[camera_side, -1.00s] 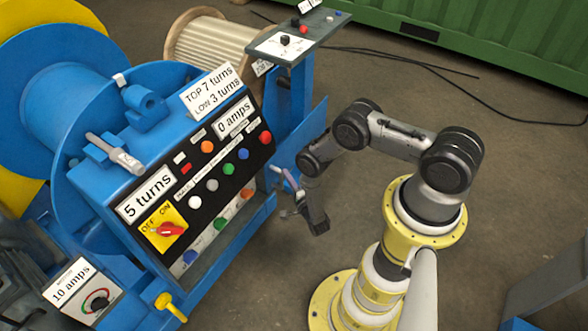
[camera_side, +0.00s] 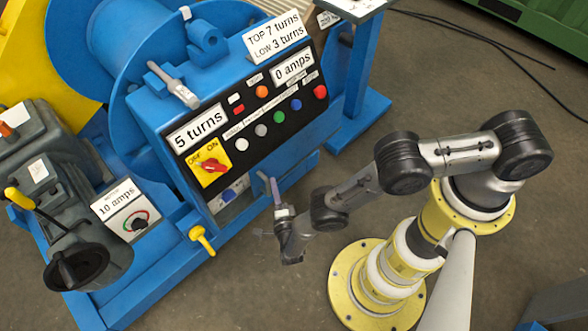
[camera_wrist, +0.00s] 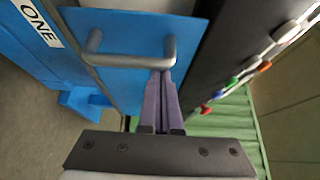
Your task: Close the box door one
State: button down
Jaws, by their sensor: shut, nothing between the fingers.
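In the wrist view a blue door panel (camera_wrist: 130,28) carries a grey U-shaped handle (camera_wrist: 125,61). A white label reading "ONE" (camera_wrist: 40,22) is on the blue surface to its left. My gripper (camera_wrist: 163,74) has its purple fingers together and empty, with the tips at the handle's right corner. I cannot tell whether they touch it. In the side view my gripper (camera_side: 275,182) is below the black control panel (camera_side: 262,118) of the blue machine. The door's outline is unclear there, so I cannot tell how far it stands open.
Colored buttons (camera_wrist: 249,77) on a dark panel are to the right of the fingers. A yellow handle (camera_side: 203,240) sticks out at the machine's lower front. A grey motor (camera_side: 62,185) stands at the left. The floor (camera_side: 225,300) in front of the machine is clear.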

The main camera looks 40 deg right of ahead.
jog(key=a, duration=0.7)
